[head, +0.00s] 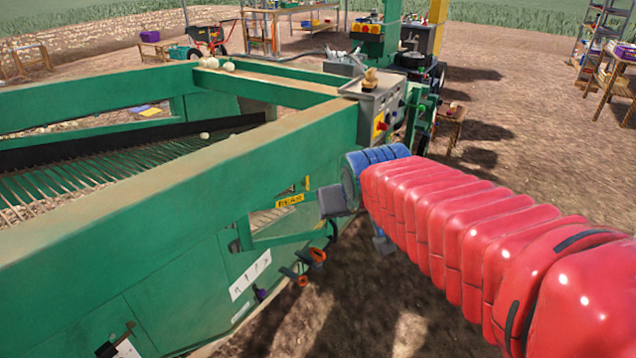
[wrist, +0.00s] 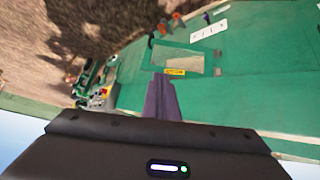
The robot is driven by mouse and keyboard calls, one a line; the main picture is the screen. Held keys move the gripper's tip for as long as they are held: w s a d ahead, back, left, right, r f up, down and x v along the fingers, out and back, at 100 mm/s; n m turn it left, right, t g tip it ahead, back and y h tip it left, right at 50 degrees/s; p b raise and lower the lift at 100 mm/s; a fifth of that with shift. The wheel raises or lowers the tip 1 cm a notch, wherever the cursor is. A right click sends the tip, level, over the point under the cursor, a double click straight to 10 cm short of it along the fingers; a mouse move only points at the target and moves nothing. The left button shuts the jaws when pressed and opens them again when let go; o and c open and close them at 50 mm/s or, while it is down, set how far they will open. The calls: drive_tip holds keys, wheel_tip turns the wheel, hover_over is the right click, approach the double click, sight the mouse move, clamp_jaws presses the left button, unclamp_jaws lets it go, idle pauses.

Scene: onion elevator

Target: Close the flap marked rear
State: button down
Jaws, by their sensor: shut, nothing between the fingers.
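The yellow label reading REAR (head: 290,200) is on the green side wall of the machine, at the upper edge of a window-like opening (head: 268,220). A brownish surface shows through the opening. A green strip (head: 290,239) crosses below it; I cannot tell whether this is the flap itself. In the wrist view the picture is turned over, and the yellow label (wrist: 175,72) lies at the near edge of the opening (wrist: 182,60). My gripper (wrist: 162,82) is shut and empty, pointing toward the label. In the head view my gripper (head: 332,203) is just right of the label; contact is unclear.
Orange-tipped handles (head: 317,255) stick out below the opening, beside a white marked plate (head: 250,274). A grey control box (head: 375,108) stands on the machine's corner. A long green beam (head: 180,180) runs above the wall.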

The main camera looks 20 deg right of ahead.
drive_tip(key=s+a+f+g, duration=0.1)
drive_tip(key=s+a, duration=0.1)
drive_tip(key=s, duration=0.7)
drive_tip(key=s+a+f+g+y, duration=0.1)
drive_tip(key=s+a+f, duration=0.1)
drive_tip(key=s, duration=0.7)
drive_tip(key=shift+a+f+n, duration=0.25)
drive_tip(key=shift+a+n, duration=0.05)
drive_tip(key=shift+a, duration=0.3)
